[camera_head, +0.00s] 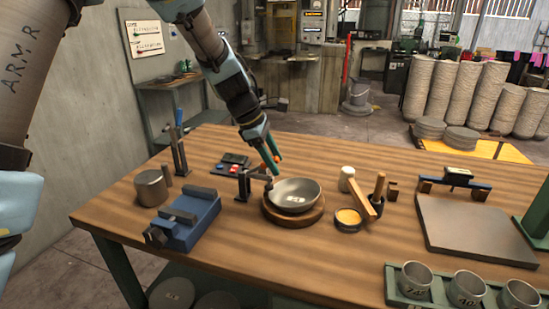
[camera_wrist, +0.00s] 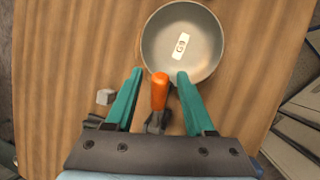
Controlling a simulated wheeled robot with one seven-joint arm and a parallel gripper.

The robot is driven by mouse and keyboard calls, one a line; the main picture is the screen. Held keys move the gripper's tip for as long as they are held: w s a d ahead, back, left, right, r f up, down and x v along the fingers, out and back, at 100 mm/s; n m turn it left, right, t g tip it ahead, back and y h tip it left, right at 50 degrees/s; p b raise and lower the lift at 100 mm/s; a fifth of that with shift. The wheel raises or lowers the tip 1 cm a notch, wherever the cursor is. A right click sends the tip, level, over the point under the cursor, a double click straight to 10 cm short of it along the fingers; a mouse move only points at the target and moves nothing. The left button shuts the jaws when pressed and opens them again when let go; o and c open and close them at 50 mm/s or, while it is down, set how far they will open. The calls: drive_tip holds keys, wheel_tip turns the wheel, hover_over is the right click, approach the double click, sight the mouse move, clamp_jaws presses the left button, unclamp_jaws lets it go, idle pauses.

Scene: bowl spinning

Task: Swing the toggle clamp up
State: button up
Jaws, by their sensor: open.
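The toggle clamp has an orange handle (camera_wrist: 159,92) on a dark metal base (camera_wrist: 155,124) in the wrist view. My gripper (camera_wrist: 157,75) is open, with one teal finger on each side of the orange handle and a gap on both sides. In the head view my gripper (camera_head: 273,158) points down just behind the bowl's left side, and a bit of orange shows by its fingers. A grey metal bowl (camera_head: 297,190) marked with a white label sits on a round wooden base (camera_head: 291,219). It also shows beyond my fingertips in the wrist view (camera_wrist: 205,60).
A dark upright bracket (camera_head: 243,185) stands left of the bowl. A blue vise (camera_head: 190,228) and a metal cylinder (camera_head: 151,187) are further left. A small dish (camera_head: 348,218), a wooden block and a grey slab (camera_head: 470,225) are to the right. A rack of cups (camera_head: 455,292) is at front right.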

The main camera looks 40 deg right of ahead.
drive_tip(key=shift+d+f, duration=0.1)
drive_tip(key=shift+f, duration=0.05)
clamp_jaws()
idle(0.4)
idle(1.0)
